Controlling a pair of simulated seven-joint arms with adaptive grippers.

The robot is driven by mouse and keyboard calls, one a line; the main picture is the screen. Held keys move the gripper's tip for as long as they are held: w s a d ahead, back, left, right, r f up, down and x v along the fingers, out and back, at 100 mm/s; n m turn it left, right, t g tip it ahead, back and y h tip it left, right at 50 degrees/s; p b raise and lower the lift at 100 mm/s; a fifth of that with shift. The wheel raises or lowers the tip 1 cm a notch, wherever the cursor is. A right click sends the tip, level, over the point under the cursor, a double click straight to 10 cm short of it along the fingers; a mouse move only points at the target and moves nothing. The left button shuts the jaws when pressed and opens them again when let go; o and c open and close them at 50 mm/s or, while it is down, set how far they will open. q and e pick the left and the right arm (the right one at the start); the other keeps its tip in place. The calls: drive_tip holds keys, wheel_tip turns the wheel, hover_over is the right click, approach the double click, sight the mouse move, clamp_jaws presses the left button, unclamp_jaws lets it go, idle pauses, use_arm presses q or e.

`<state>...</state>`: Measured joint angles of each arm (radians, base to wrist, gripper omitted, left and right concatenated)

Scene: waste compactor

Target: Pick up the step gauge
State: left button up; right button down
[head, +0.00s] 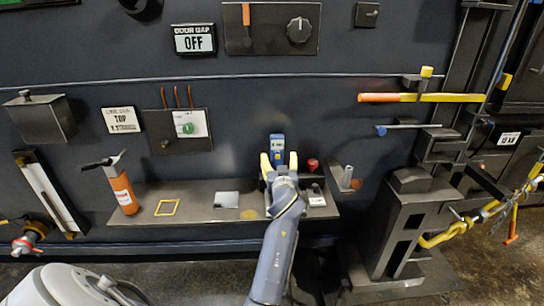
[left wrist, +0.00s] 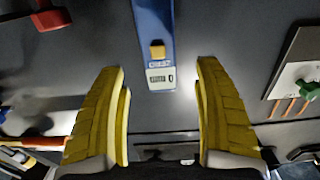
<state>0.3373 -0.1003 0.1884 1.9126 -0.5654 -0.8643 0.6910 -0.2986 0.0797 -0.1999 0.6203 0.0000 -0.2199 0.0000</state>
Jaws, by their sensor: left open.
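The likely step gauge is a blue upright device (head: 277,143) with a pale label, at the back of the grey shelf. In the left wrist view the blue device (left wrist: 153,25) comes down from the top edge, with a yellow button and a white label at its near end. My left gripper (head: 278,158) is open, its yellow fingers on either side of the device's line in the head view. In the left wrist view the fingers (left wrist: 157,68) are wide apart, with clear gaps to the device. The gripper hides the device's lower part in the head view. My right gripper is not in view.
The dark wall stands close behind. A black machine post (head: 405,215) stands at right.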

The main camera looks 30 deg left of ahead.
sight(277, 151)
use_arm(q)
drive_tip(key=shift+x, duration=3.5)
drive_tip(key=shift+c, duration=0.3)
drive_tip(key=c, duration=1.4)
clamp_jaws()
drive_tip(key=shift+r, duration=0.15)
